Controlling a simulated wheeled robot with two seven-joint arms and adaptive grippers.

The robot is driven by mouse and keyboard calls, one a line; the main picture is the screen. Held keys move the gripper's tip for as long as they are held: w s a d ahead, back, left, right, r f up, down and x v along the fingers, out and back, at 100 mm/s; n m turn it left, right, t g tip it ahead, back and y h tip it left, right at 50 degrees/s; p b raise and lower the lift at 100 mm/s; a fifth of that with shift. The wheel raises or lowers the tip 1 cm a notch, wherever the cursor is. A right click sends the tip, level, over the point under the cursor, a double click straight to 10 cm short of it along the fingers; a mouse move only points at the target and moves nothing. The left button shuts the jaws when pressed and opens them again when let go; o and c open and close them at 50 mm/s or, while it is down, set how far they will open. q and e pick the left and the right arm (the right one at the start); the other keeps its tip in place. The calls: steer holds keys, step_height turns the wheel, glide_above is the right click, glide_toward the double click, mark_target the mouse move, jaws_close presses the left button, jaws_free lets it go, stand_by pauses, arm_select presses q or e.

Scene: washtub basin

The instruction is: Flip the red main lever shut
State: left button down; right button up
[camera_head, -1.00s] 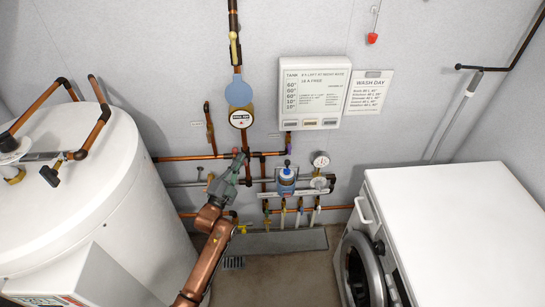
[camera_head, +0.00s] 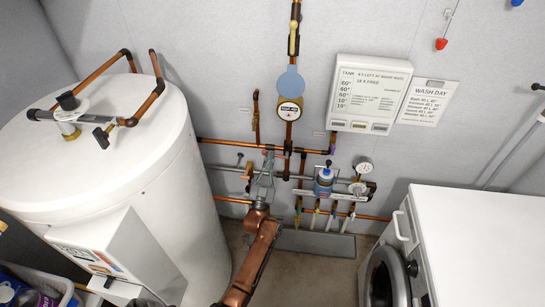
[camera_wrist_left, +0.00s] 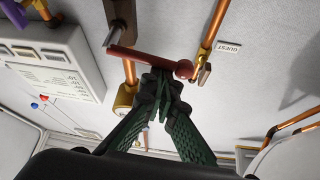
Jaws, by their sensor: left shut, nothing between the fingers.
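The red main lever (camera_wrist_left: 150,62) shows in the left wrist view as a red bar with a rounded end at its right. It slants across in front of copper pipes. My left gripper (camera_wrist_left: 158,85) has dark fingers close together, shut with nothing between them, just below the bar. I cannot tell whether they touch it. In the head view the left gripper (camera_head: 266,170) is at the pipework, left of the vertical copper pipe (camera_head: 289,140). A small red bit of the lever (camera_head: 265,152) shows at its tips; the rest is hidden. My right gripper is not in view.
A white tank (camera_head: 120,160) stands at left and a white washing machine (camera_head: 470,240) at right. A round meter (camera_head: 290,111) with a blue lid sits above the gripper. A blue-topped fitting (camera_head: 324,180) and a gauge (camera_head: 363,165) are to its right.

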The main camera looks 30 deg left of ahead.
arm_select(q)
steer(key=shift+a+f+n+g+y, duration=0.1)
steer(key=shift+f+n+g+y, duration=0.2)
steer(key=shift+n+y, duration=0.55)
steer(key=shift+f+n+g+y, duration=0.1)
steer(key=shift+f+n+y, duration=0.35)
steer(key=shift+n, duration=0.7)
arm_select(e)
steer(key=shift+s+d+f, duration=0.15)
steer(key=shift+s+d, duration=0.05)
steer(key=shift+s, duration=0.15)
arm_select(q)
steer(key=shift+y, duration=0.3)
steer(key=shift+r, duration=0.15)
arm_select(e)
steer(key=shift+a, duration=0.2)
arm_select(q)
step_height(320, 180, up, 10)
